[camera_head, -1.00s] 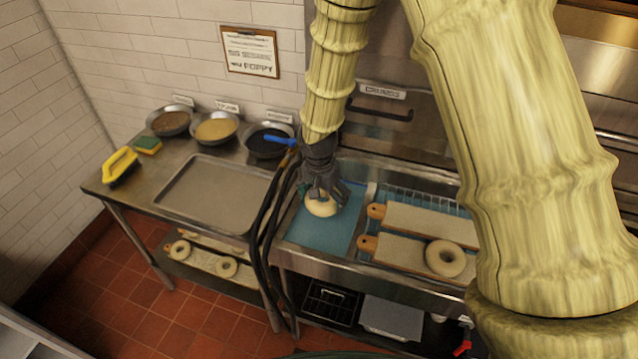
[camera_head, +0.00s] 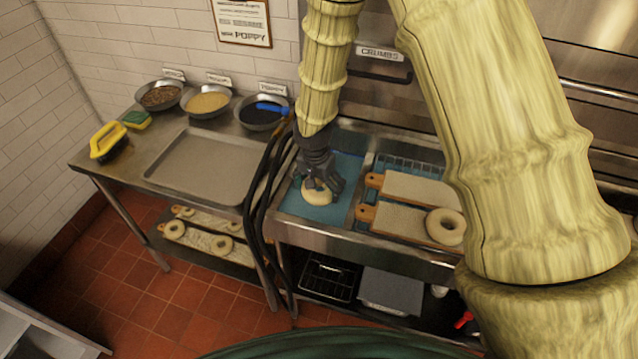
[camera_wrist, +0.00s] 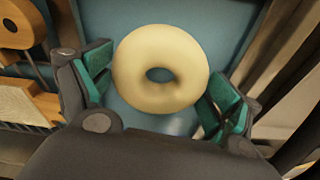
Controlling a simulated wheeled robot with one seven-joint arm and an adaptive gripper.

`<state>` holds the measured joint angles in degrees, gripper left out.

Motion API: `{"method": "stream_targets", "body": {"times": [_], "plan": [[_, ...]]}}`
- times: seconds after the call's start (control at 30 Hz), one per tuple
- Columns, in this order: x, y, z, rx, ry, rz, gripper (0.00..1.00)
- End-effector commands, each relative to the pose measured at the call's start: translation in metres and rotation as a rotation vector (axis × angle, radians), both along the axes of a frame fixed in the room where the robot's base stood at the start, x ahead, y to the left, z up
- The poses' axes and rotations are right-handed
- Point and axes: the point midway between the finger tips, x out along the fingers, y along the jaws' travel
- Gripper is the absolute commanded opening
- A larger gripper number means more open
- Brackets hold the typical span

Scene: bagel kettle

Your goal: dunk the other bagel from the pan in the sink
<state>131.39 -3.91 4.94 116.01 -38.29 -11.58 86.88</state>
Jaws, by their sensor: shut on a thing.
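My gripper (camera_head: 318,184) is shut on a pale bagel (camera_head: 317,194) over the blue water of the sink (camera_head: 345,180). In the wrist view the bagel (camera_wrist: 160,67) sits between my two green-padded fingers (camera_wrist: 160,95), its hole facing the camera. I cannot tell whether the bagel touches the water. Another bagel (camera_head: 445,227) lies on the front wooden-handled board (camera_head: 397,222) to the right of the water. The bare grey pan (camera_head: 200,165) lies on the counter to the left and holds nothing.
Bowls of toppings (camera_head: 207,102) stand along the back wall; the right one holds a blue-handled tool (camera_head: 272,108). A yellow-handled brush (camera_head: 105,143) and a sponge (camera_head: 136,120) are at the left. A back board (camera_head: 415,188) is empty. Bagels lie on low-shelf boards (camera_head: 222,245). Black hoses (camera_head: 262,190) hang left of the sink.

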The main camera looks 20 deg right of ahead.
Motion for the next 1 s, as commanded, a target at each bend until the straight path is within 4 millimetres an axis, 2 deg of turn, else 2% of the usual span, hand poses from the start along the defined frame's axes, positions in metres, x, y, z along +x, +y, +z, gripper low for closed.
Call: {"method": "stream_targets", "body": {"times": [0.03, 0.6, 1.0], "plan": [[0.000, 0.000, -0.008, -0.002, 0.000, 0.001, 0.51], [0.000, 0.000, -0.059, -0.001, 0.001, 0.002, 0.51], [0.000, 0.000, -0.079, -0.001, -0.001, 0.001, 0.51]]}}
